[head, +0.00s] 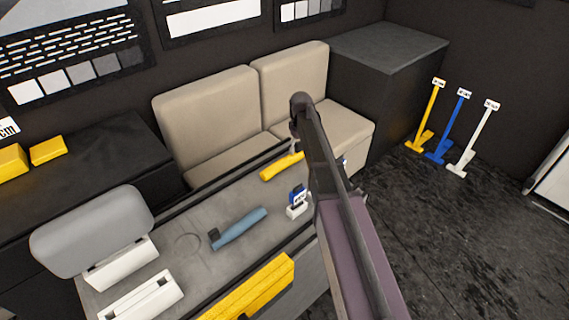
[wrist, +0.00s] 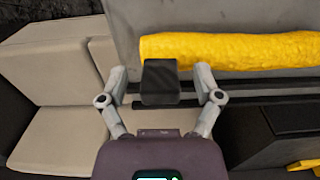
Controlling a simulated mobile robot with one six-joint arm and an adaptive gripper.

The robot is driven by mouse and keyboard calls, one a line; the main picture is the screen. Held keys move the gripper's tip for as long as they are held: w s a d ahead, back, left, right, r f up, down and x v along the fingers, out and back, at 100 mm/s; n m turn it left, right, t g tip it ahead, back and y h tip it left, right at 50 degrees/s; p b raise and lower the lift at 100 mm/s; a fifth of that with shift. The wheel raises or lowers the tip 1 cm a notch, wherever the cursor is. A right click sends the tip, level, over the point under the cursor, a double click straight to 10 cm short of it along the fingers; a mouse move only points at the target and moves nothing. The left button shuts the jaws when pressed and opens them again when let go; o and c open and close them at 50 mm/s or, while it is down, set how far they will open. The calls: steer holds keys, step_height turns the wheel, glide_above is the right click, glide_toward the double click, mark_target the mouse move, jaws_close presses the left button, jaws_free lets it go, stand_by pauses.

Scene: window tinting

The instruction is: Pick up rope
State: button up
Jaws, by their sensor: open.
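A thick yellow roll (wrist: 230,50) with a rough, crinkled surface lies on the grey tabletop in the wrist view. I cannot tell for sure that it is the rope. In the head view a yellow piece (head: 281,167) shows at the table's far edge, partly behind my arm. My gripper (wrist: 160,76) is open, its two fingers spread just short of the roll's left end. A dark block shows between the fingers; I cannot tell what it is. Nothing is clearly held. In the head view my arm hides most of the gripper.
A beige sofa (head: 210,115) stands behind. Yellow, blue and white long-handled tools (head: 463,125) lean at right; floor there is clear.

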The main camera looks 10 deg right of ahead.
jaws_close()
steer(key=shift+r, duration=0.1)
stand_by(0.3)
step_height(320, 180, up, 10)
steer(key=p, duration=1)
stand_by(0.8)
